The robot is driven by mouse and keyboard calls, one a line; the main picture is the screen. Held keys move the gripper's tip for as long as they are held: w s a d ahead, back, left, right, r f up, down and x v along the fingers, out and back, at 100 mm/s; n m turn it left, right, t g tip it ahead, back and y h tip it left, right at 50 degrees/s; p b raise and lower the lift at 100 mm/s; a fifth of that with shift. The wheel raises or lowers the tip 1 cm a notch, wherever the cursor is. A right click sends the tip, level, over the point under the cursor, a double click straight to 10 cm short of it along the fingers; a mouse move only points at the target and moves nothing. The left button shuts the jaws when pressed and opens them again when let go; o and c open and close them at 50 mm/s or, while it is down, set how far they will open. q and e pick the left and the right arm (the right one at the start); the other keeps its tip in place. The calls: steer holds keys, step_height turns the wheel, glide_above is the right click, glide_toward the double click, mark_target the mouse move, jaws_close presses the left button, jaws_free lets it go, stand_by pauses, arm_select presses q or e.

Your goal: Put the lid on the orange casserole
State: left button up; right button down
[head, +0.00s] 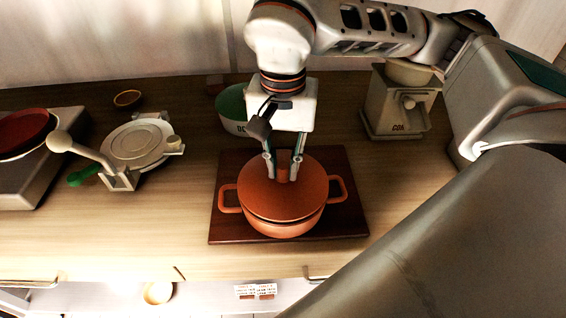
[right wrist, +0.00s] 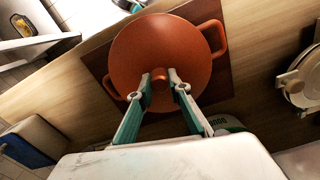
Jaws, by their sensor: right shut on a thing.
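The orange casserole (head: 284,228) stands on a dark wooden board (head: 345,222) on the counter, its two loop handles to left and right. The round orange lid (head: 262,200) lies over its mouth, with a thin dark line between lid and pot at the front. My right gripper (head: 283,176) comes down from above and is shut on the lid's knob. The right wrist view shows both fingertips (right wrist: 161,76) on either side of the knob, and the lid (right wrist: 160,45) covering the pot. Whether the lid is fully seated is hard to tell. My left gripper is not in view.
A white press with a lever (head: 138,145) stands to the left, near a dark red pan (head: 25,130). A green and white bowl (head: 233,108) sits behind the board. A grey canister-like grinder (head: 398,105) stands at the back right. The counter front is clear.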

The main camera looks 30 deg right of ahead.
steer(key=shift+f+b, duration=0.15)
steer(key=shift+b, duration=0.15)
stand_by(1.2)
steer(key=c, duration=1.2)
jaws_free()
steer(key=shift+o, duration=0.2)
steer(key=shift+r+p, duration=2.55)
steer(key=shift+r, duration=0.95)
jaws_close()
